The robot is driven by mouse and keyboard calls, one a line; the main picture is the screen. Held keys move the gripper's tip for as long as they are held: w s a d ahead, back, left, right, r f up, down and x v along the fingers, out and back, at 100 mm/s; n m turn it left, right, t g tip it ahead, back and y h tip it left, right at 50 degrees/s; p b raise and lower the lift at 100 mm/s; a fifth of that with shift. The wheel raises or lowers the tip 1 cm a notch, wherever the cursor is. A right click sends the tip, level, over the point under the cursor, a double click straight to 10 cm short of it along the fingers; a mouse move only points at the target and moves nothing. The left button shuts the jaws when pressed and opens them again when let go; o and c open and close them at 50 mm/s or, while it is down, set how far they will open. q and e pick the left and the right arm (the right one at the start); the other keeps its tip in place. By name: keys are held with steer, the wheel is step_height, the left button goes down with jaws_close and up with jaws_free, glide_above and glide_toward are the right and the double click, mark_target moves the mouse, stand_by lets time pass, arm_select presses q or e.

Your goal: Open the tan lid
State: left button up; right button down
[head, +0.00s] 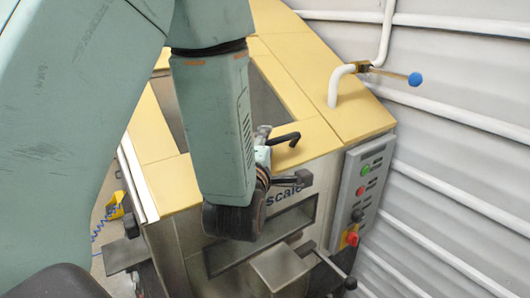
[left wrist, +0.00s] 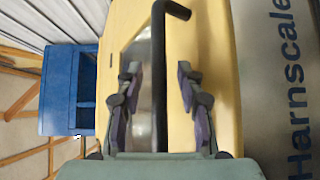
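The tan lid (head: 308,142) is on top of a metal machine, with a grey area framed by the tan surface; whether that area is a window or an opening I cannot tell. A bent black handle (head: 287,139) stands at its near edge. In the left wrist view the handle (left wrist: 160,90) runs between my open left gripper's (left wrist: 159,76) two fingers, with gaps on both sides and the tan surface (left wrist: 215,70) behind. In the head view my left gripper (head: 272,160) is beside the handle, mostly hidden by my forearm. My right gripper is not in view.
A control panel (head: 362,185) with coloured buttons is on the machine's right front. A white pipe with a blue-knobbed lever (head: 414,79) rises behind. A corrugated wall (head: 460,130) closes the right side. A blue bin (left wrist: 70,88) shows in the left wrist view.

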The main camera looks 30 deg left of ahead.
arm_select(q)
steer(key=shift+w, duration=0.15)
steer(key=shift+c, duration=0.3)
jaws_close()
stand_by(0.5)
